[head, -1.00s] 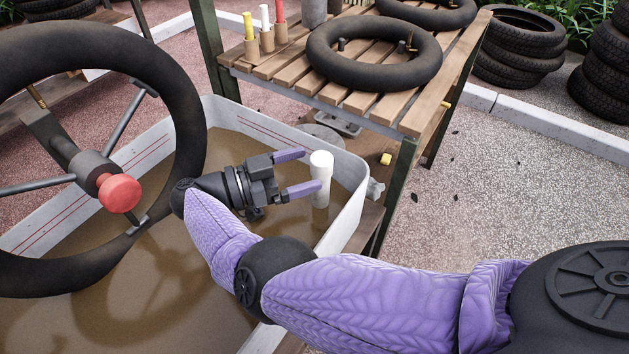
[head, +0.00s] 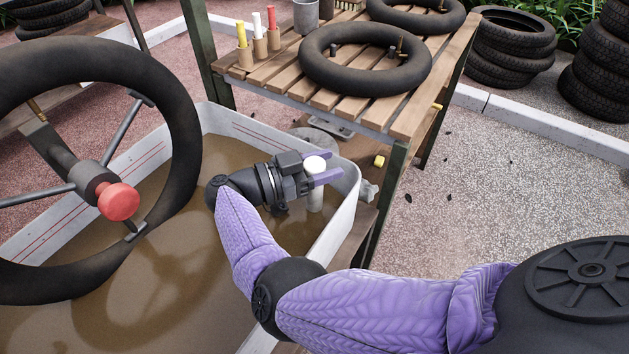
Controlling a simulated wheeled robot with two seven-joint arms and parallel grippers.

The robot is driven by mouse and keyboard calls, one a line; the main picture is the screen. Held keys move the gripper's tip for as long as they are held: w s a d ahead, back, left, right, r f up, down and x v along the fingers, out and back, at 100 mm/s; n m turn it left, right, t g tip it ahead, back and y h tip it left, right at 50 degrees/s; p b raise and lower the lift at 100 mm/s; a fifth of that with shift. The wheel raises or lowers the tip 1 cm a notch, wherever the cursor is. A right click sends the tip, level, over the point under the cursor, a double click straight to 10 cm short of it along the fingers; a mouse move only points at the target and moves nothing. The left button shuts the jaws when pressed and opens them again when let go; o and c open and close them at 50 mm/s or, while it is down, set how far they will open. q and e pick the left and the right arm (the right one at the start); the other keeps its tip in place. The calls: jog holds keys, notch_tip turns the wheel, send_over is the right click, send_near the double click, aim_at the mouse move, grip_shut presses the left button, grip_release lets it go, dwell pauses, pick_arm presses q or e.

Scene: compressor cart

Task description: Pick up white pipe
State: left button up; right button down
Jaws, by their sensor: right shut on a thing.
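The white pipe (head: 315,196) stands upright in the right end of the tub of brown water, close to its wall. My right gripper (head: 322,178) reaches in from the left with its purple fingers on either side of the pipe, shut on it just below the top. The pipe's lower end meets the murky water and its base is hidden. My left gripper is not in view.
The tub's white rim (head: 352,185) is close around the gripper. A black wheel with a red knob (head: 118,201) stands at the left. Behind is a slatted wooden bench (head: 275,88) with a black inner tube (head: 365,62) and coloured sticks. A yellow block (head: 379,161) lies beyond the tub.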

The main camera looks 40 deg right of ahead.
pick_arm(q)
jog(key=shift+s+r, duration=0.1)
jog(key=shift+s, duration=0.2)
